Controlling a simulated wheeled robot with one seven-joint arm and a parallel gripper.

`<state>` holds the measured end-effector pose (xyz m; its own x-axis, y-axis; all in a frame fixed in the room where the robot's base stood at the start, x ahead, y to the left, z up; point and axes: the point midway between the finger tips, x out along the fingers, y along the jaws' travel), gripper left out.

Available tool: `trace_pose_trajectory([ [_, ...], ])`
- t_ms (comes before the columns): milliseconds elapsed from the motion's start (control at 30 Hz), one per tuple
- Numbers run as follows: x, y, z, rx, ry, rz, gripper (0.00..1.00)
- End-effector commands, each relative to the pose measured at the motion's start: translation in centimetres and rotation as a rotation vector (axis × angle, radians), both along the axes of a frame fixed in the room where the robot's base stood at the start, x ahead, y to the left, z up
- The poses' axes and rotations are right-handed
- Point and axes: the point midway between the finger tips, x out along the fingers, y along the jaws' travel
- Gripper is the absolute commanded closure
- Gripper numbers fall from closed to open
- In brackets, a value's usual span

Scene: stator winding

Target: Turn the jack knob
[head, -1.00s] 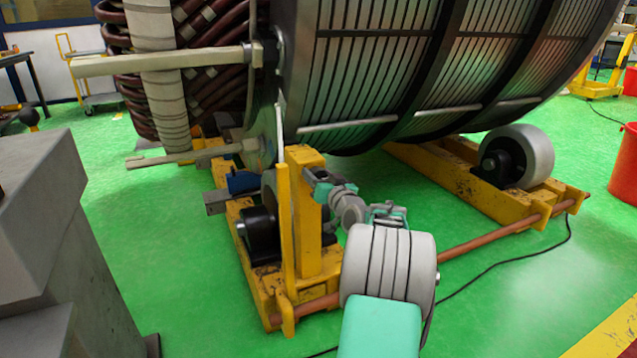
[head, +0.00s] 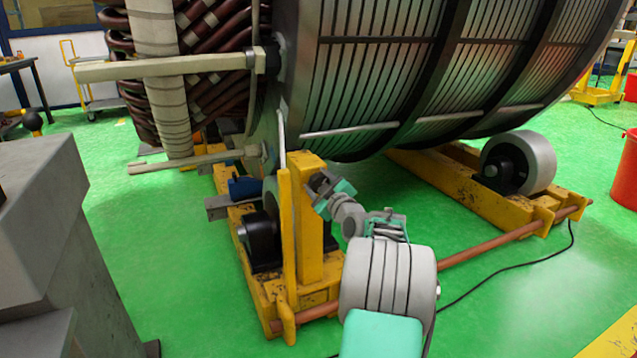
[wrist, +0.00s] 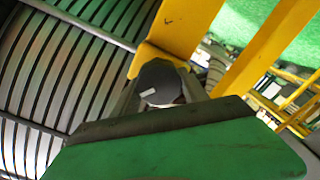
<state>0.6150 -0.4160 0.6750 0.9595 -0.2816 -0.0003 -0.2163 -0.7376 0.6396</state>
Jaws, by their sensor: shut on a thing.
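The jack knob (wrist: 158,84) is a dark round knob with a small white mark, seen in the wrist view in front of the yellow post. My gripper (wrist: 160,98) is shut on it, with a grey finger on either side. In the head view my gripper (head: 322,188) is at the upper right side of the yellow post (head: 308,215). The lower part of the wrist view is covered by my own green and dark wrist housing.
The big ribbed stator (head: 400,75) rests above the yellow roller frame (head: 265,305). A copper-coloured rod (head: 490,240) runs low to the right frame with its grey roller (head: 530,163). A black cable (head: 510,277) lies on the open green floor. A grey block (head: 45,215) stands at left.

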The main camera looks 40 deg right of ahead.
Motion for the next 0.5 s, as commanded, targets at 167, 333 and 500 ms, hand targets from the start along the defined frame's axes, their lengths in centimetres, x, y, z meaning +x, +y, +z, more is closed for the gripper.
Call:
trace_pose_trajectory([
  [167, -0.03, 0.02, -0.19, -0.157, 0.048, -0.001, 0.89],
  [333, -0.01, 0.07, -0.26, -0.308, 0.092, -0.001, 0.89],
  [500, 0.00, 0.10, -0.30, -0.438, 0.130, -0.001, 0.89],
])
